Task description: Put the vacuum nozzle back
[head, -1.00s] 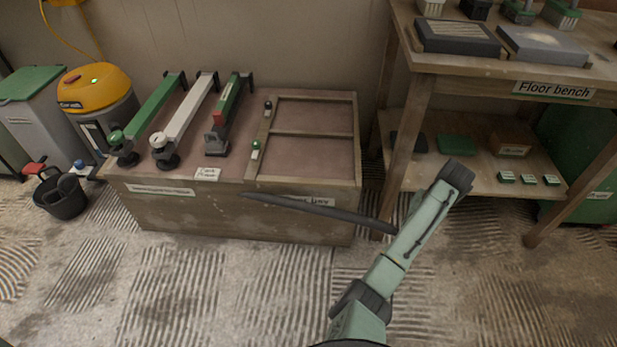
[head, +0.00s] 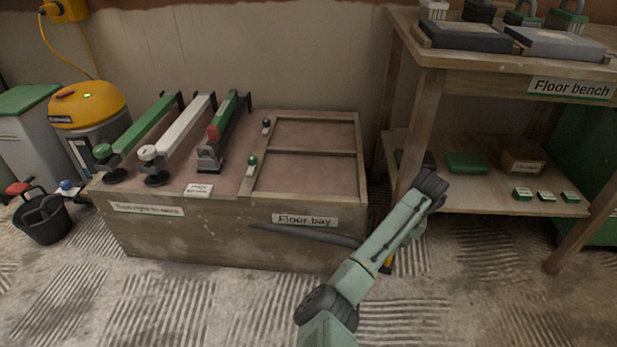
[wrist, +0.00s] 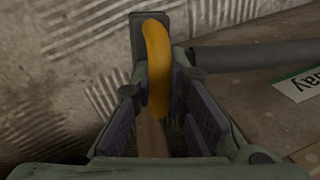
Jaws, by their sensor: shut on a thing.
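The vacuum nozzle shows in the head view as a long dark bar (head: 305,234) in front of the low wooden chest, below its "Floor bay" label (head: 305,219). A bit of yellow (head: 388,263) shows beside my forearm. In the wrist view my gripper (wrist: 160,85) is shut on the nozzle's curved yellow handle (wrist: 157,60), which stands between the purple pads. The dark tube (wrist: 255,55) runs off to the right. In the head view my arm hides the gripper. The floor bay (head: 310,178) is a framed, empty recess on the chest top, split by a crossbar.
Green, white and dark long-handled tools (head: 150,130) lie left of the bay. A yellow-topped vacuum (head: 88,105) and a black bucket (head: 42,220) stand at the left. The floor bench (head: 520,65), with a loaded lower shelf, stands close on the right. The ridged floor in front is clear.

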